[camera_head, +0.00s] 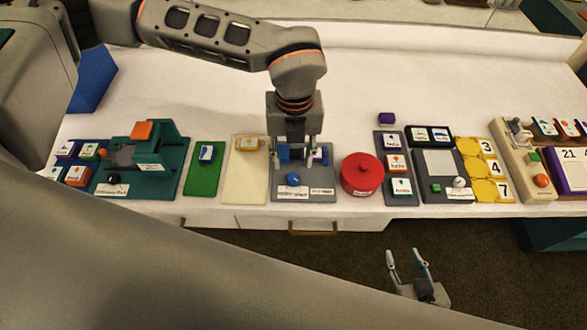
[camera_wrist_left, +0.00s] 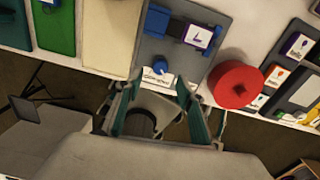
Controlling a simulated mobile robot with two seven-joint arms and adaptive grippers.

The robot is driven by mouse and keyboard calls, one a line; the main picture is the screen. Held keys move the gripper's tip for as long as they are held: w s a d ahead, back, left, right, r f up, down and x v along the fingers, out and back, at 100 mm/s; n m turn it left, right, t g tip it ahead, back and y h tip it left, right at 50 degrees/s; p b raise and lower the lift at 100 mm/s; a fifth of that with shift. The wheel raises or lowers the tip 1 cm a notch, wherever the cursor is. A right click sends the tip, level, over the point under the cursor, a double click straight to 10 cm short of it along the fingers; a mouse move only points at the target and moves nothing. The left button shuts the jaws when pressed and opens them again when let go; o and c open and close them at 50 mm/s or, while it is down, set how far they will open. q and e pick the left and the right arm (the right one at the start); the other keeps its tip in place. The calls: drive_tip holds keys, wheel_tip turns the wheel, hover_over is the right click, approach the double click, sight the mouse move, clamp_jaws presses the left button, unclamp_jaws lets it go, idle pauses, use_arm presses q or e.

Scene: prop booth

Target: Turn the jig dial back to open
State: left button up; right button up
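The jig (camera_head: 304,193) is a grey plate at the front edge of the table, with blue blocks and a label strip. Its dial (camera_head: 293,179) is a small round blue knob near the front; it also shows in the left wrist view (camera_wrist_left: 160,67). A purple-and-white tile (camera_wrist_left: 199,37) sits beside the blue blocks (camera_wrist_left: 170,24). My left gripper (camera_head: 295,160) is open over the jig, partly hiding its back. In the left wrist view its fingers (camera_wrist_left: 158,88) are spread, with the dial beyond them and apart. My right gripper (camera_head: 407,254) is open and empty, off the table front.
A red round container (camera_head: 361,175) stands close to the right of the jig. A cream board (camera_head: 245,188) and a green board (camera_head: 204,178) lie to its left. A teal fixture (camera_head: 168,183) stands further left. The table behind is mostly clear.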

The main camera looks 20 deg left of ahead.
sight(293, 177)
use_arm(q)
wheel_tip(293, 177, down, 7)
drive_tip(key=shift+s+r, duration=0.1)
idle(0.3)
clamp_jaws()
